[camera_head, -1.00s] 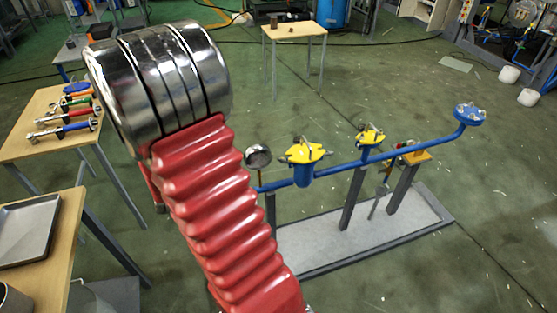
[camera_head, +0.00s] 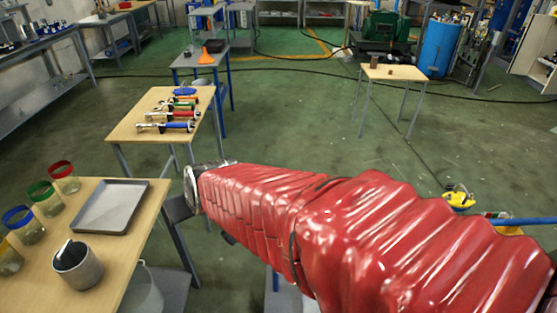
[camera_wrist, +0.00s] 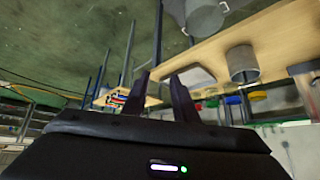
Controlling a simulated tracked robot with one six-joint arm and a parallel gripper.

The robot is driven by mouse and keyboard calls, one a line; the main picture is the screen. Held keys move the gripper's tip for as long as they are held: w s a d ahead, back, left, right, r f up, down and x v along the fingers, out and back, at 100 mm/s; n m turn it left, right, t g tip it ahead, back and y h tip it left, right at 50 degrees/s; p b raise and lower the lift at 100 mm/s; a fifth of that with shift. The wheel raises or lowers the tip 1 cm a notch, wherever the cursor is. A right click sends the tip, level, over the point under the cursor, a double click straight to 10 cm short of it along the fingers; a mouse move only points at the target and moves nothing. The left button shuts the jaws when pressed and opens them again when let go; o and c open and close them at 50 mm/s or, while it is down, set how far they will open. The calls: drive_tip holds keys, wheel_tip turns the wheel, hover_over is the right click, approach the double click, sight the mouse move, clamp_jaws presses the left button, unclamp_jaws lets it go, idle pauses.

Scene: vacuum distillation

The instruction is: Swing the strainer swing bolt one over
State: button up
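The pipe rig shows only in part at the right of the head view, behind my red-sleeved arm. The yellow-lidded blue pot seen earlier is hidden, apparently behind my arm. I cannot make out any swing bolt. My gripper (camera_wrist: 160,80) shows in the wrist view with its two dark fingers apart and nothing between them. It is away from the rig, facing the tables.
A wooden table with several tools (camera_head: 165,110) stands at left. A nearer table holds a grey tray (camera_head: 110,206), several coloured-rim jars and a metal cup (camera_head: 77,265). A bucket (camera_head: 143,295) is beside it. A small table (camera_head: 393,74) stands far right. Open floor lies between.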

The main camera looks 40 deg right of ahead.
drive_tip(key=s+a+r+g, duration=0.1)
drive_tip(key=s+a+r, duration=0.1)
drive_tip(key=s, duration=0.5)
drive_tip(key=s+a+r+n+g, duration=0.1)
drive_tip(key=s+a+r, duration=0.1)
drive_tip(key=s, duration=0.5)
drive_tip(key=shift+a+n, duration=0.3)
drive_tip(key=shift+a, duration=0.05)
drive_tip(key=shift+d, duration=0.1)
